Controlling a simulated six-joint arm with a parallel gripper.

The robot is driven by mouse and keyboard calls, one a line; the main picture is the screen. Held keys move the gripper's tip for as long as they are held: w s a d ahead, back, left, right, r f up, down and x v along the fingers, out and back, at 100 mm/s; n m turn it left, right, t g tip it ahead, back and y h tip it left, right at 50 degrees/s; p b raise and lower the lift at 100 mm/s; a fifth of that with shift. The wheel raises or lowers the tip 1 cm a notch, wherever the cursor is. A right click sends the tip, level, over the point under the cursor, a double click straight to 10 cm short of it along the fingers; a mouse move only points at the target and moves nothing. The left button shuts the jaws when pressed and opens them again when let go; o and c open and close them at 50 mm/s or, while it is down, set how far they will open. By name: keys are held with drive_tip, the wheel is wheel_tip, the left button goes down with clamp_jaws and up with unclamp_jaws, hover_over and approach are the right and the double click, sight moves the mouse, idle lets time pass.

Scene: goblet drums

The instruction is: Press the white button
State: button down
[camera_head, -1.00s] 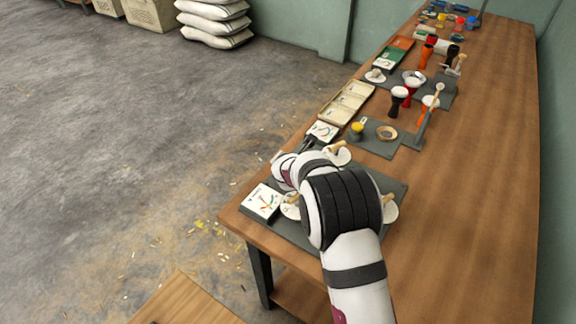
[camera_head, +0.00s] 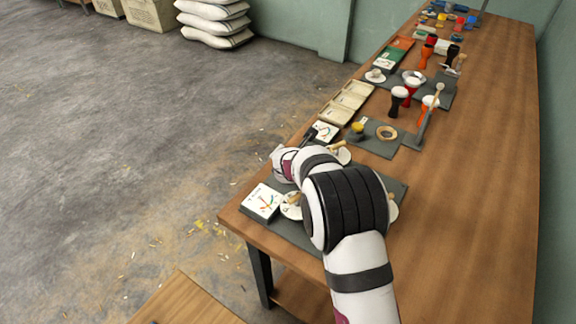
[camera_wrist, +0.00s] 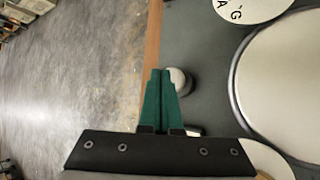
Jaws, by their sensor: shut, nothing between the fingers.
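In the wrist view, my gripper (camera_wrist: 161,74) is shut and empty, its two green fingers side by side. A small round whitish button (camera_wrist: 180,81) on a dark base sits on the grey mat just right of the fingertips. The fingers hide part of its left side. I cannot tell whether they touch it. In the head view, the dark end of my gripper (camera_head: 308,137) shows beyond my white wrist, near the table's left edge. I cannot make out the button there.
In the wrist view, a large pale disc (camera_wrist: 287,85) and a lettered white disc (camera_wrist: 252,7) lie to the right. The wooden table edge (camera_wrist: 153,35) runs just left of the fingers. In the head view, a white card box (camera_head: 263,202) and open trays (camera_head: 345,103) line the table's left side.

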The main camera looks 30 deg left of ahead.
drive_tip(key=shift+r, duration=0.25)
drive_tip(key=shift+r, duration=2.45)
drive_tip(key=s+d+r+m+g+h, duration=0.1)
drive_tip(key=s+d+r+m+h, duration=0.2)
drive_tip(key=d+m, duration=0.85)
drive_tip(key=d+r+m+h, duration=0.3)
drive_tip(key=d+r+m, duration=0.25)
drive_tip(key=d, duration=1.15)
drive_tip(key=s+d+m+g, duration=0.3)
drive_tip(key=s+d+m, duration=0.3)
drive_tip(key=s+m, duration=0.3)
drive_tip(key=s+d+m+g, duration=0.2)
drive_tip(key=s+d+m, duration=0.5)
drive_tip(key=s, duration=0.5)
drive_tip(key=s+a+f+m+g+y, duration=0.1)
drive_tip(key=s+m+y, duration=0.1)
drive_tip(key=s+m, duration=0.4)
drive_tip(key=s, duration=0.3)
drive_tip(key=shift+a+m+g, duration=0.2)
drive_tip(key=shift+m+g, duration=0.1)
drive_tip(key=shift+m, duration=0.1)
